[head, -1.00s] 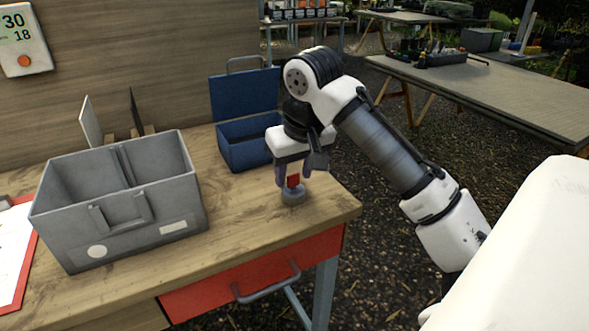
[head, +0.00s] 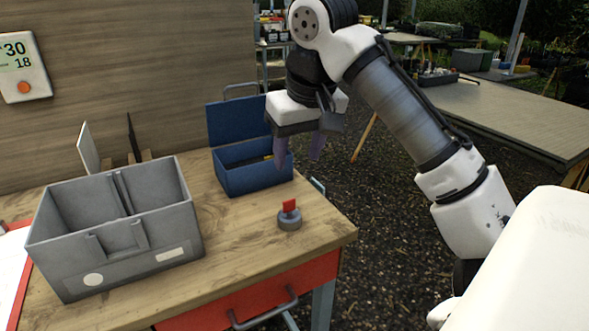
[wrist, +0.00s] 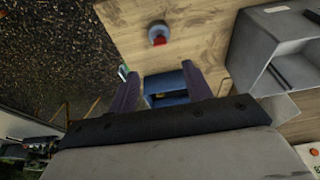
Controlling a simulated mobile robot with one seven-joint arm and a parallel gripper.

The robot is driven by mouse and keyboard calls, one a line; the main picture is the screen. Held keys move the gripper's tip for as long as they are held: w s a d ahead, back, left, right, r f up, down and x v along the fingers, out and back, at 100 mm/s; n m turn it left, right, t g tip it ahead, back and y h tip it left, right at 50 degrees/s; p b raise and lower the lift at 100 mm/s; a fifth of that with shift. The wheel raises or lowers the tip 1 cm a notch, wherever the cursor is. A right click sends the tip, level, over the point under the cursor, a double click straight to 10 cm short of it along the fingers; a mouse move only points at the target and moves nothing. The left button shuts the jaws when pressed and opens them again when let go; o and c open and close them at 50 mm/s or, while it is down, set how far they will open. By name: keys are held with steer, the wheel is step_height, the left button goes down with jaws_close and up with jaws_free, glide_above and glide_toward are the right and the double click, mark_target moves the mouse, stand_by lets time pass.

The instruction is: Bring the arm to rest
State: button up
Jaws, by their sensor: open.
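My gripper (head: 300,150) is open and empty, raised above the workbench near its right edge, in front of the blue box's right side in the head view. Its two fingers also show in the wrist view (wrist: 160,92), with clear air between them. A small grey round piece with a red tab (head: 289,217) stands upright on the bench below my gripper, apart from it. The same piece shows near the top of the wrist view (wrist: 158,34).
A grey divided bin (head: 120,240) stands on the wooden bench (head: 235,235) at left. A blue box with raised lid (head: 255,178) stands at the back. A red drawer (head: 265,295) is under the front edge. Another table (head: 500,120) is at the back right.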

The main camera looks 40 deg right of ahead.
steer(key=shift+v, duration=1)
steer(key=shift+f, duration=0.1)
